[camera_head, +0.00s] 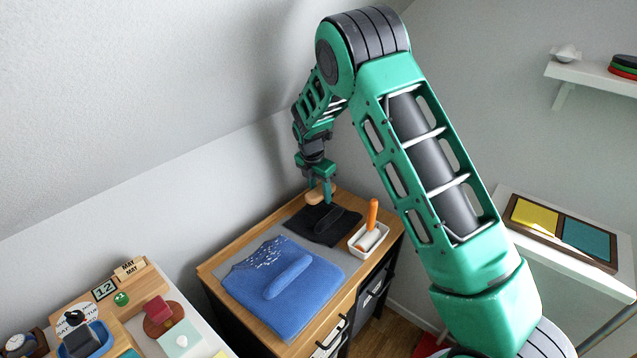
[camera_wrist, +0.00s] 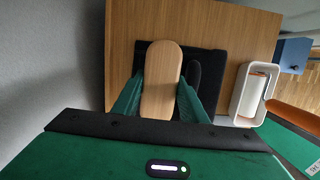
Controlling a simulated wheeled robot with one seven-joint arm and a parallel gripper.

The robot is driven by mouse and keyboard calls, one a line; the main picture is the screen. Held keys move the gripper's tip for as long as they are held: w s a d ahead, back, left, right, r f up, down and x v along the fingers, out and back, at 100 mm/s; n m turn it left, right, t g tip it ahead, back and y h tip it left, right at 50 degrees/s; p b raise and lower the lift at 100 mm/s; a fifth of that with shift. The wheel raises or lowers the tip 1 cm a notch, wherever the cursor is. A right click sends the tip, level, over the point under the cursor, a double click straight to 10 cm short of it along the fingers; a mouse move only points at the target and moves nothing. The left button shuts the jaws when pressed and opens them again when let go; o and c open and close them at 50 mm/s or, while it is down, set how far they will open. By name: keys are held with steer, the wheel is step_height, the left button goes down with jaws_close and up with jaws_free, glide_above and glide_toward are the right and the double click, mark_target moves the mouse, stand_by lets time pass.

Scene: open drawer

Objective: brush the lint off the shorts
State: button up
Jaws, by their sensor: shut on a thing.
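My gripper (camera_head: 321,190) is shut on a wooden-backed brush (camera_head: 327,193) above the far end of the dresser top. In the wrist view the brush (camera_wrist: 161,75) lies between the two green fingers. A folded black garment (camera_head: 320,226) lies below and just in front of it; I cannot tell whether the brush touches it. In the wrist view the black garment (camera_wrist: 207,62) is partly hidden by the brush. A folded blue garment (camera_head: 290,308) lies nearer, with white specks over its upper left part. I cannot tell for certain which garment is the shorts.
The blue garment rests on a grey mat (camera_head: 331,275) on the wooden dresser top (camera_head: 213,266). A white tray (camera_head: 357,247) with an orange-handled roller (camera_head: 373,215) stands right of the black garment. A sloped wall rises close behind my gripper.

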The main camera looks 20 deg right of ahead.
steer(key=shift+w+d+v, duration=0.1)
steer(key=shift+d+v, duration=0.05)
steer(key=shift+v, duration=1.05)
steer(key=shift+w+d+v, duration=0.1)
steer(key=shift+w+v, duration=0.05)
steer(key=shift+v, duration=1.05)
